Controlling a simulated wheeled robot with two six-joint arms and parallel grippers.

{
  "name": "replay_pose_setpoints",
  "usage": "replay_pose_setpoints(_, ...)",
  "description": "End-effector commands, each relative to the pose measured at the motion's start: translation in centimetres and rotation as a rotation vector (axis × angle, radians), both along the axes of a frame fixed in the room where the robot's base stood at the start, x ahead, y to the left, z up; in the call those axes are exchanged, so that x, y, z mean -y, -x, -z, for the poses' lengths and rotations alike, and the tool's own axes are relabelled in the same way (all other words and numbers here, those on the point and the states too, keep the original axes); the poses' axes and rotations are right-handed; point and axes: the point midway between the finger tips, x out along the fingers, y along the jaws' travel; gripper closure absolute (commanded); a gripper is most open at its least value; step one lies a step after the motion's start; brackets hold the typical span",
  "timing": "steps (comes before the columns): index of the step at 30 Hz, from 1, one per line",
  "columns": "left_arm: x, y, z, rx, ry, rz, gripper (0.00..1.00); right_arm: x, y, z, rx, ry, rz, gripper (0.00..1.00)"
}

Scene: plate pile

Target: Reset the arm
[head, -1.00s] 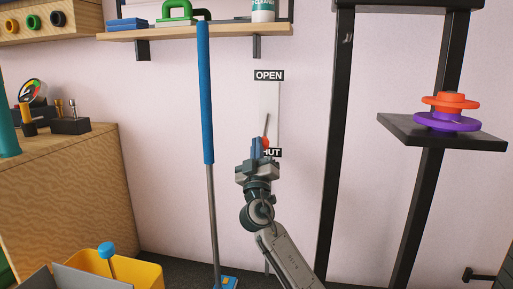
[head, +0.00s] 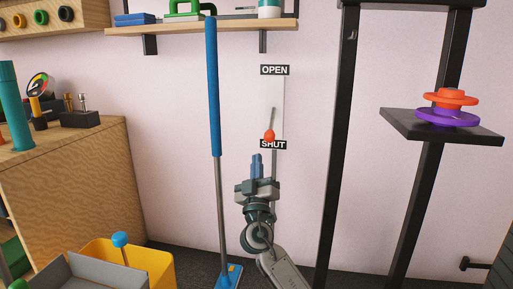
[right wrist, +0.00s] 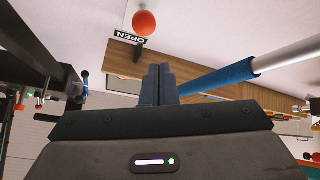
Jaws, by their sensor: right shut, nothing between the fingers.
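My right gripper (head: 257,160) is in front of the wall, its fingers pointing up. Its two blue-grey fingers are together with nothing between them, as the right wrist view (right wrist: 158,84) also shows. A lever with a red ball knob (head: 269,136) is on a pale wall plate (head: 278,95). The knob is at the SHUT label (head: 272,144), and the OPEN label (head: 274,70) is at the top. The fingertips are below the knob in the head view and apart from it. The knob (right wrist: 145,22) shows beyond the fingers in the wrist view. My left gripper is out of view.
A blue-handled pole (head: 213,90) stands left of my right arm. A black frame (head: 338,140) stands to the right, its shelf (head: 400,125) bearing purple (head: 447,118) and orange (head: 450,97) plates. A yellow bin (head: 150,262) and wooden cabinet (head: 75,180) are at left.

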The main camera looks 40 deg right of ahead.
Motion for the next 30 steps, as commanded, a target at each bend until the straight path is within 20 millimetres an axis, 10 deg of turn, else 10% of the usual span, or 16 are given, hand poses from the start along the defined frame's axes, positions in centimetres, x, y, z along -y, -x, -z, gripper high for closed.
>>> replay_pose_setpoints(23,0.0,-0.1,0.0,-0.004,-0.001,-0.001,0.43,-0.5,0.7,1.2,0.000,0.001,-0.003,1.00)
replay_pose_setpoints(30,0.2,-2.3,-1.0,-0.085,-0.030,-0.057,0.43,-6.0,0.5,-1.3,-0.079,-0.005,-0.254,1.00)
